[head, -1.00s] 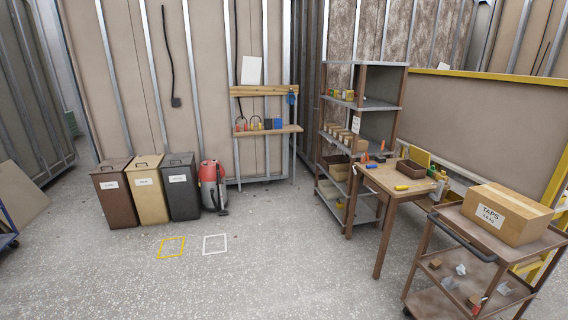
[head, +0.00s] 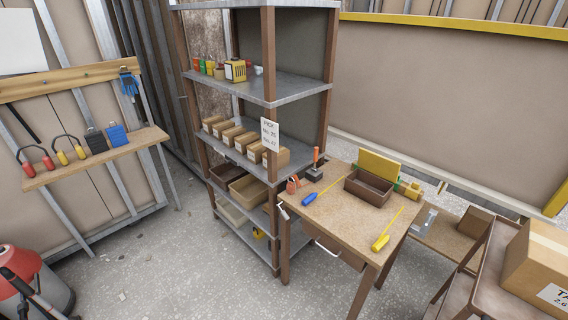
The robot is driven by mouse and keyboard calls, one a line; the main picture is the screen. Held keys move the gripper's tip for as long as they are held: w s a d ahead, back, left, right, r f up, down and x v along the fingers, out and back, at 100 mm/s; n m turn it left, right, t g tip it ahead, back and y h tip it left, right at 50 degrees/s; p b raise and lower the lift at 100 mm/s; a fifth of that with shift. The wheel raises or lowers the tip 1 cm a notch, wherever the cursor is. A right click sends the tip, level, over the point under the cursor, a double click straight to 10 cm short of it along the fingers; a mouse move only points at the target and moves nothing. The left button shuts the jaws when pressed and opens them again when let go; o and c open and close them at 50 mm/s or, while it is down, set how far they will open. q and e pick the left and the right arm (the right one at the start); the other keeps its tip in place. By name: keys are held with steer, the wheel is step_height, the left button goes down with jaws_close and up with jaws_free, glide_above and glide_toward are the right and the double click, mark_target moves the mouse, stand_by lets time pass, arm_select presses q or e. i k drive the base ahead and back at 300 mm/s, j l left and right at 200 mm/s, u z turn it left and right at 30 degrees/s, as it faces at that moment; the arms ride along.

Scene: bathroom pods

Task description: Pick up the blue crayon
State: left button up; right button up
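A small blue elongated item (head: 309,199) lies on the left part of the wooden worktable (head: 335,222) in the head view. It has a thick blue body and what looks like a thin shaft, so I cannot tell whether it is the blue crayon or a screwdriver. No other blue crayon can be made out. Neither of my grippers is in view.
A yellow-handled tool (head: 380,242) and a brown open box (head: 368,188) are on the worktable. A tall shelf unit (head: 258,89) stands left of it. A trolley with a carton (head: 532,262) is at the right. Floor is clear at centre-left.

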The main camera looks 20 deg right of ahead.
mark_target(311, 197)
steer(key=i+z, duration=0.2)
steer(key=i, duration=0.25)
steer(key=i+j+z, duration=0.2)
steer(key=i, duration=0.25)
steer(key=i+j+z, duration=0.2)
steer(key=i, duration=0.2)
